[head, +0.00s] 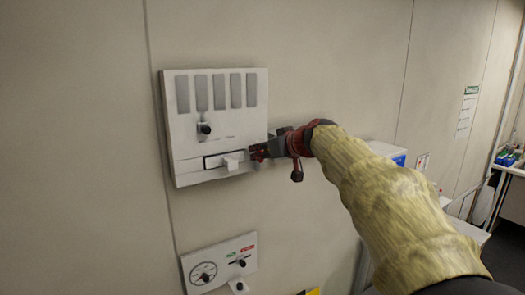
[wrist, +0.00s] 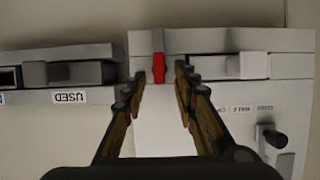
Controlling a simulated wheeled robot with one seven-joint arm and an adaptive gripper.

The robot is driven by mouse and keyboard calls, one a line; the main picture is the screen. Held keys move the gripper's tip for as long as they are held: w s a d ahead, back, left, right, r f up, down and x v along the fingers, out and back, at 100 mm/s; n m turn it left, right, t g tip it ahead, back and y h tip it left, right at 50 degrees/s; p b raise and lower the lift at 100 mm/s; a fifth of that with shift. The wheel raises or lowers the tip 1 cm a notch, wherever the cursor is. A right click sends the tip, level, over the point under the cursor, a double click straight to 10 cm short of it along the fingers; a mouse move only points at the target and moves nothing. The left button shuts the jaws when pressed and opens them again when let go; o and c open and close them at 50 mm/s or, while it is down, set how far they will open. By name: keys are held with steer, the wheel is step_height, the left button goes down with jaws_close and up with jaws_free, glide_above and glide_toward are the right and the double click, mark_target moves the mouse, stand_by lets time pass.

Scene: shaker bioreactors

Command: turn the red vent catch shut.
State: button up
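The red vent catch (wrist: 158,68) shows in the wrist view as a small red tab, lengthwise up and down in the picture, at the edge of a white wall panel (wrist: 215,41). My gripper (wrist: 158,77) is open, with one fingertip on each side of the catch and a visible gap on both sides. I cannot tell how deep the catch sits between the fingers. In the head view my gripper (head: 262,152) reaches the right edge of the white panel (head: 188,150). A little red shows there, but the fingers hide most of the catch.
The panel carries grey strips (head: 219,92), a black knob (head: 205,128) and a white handle (head: 232,161). A lower panel with a dial (head: 203,273) is below. In the wrist view, a grey unit with a "USED" label (wrist: 69,97) is at the left. Bare wall surrounds the panels.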

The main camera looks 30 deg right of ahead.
steer(key=shift+c, duration=1.4)
steer(key=c, duration=0.4)
jaws_close()
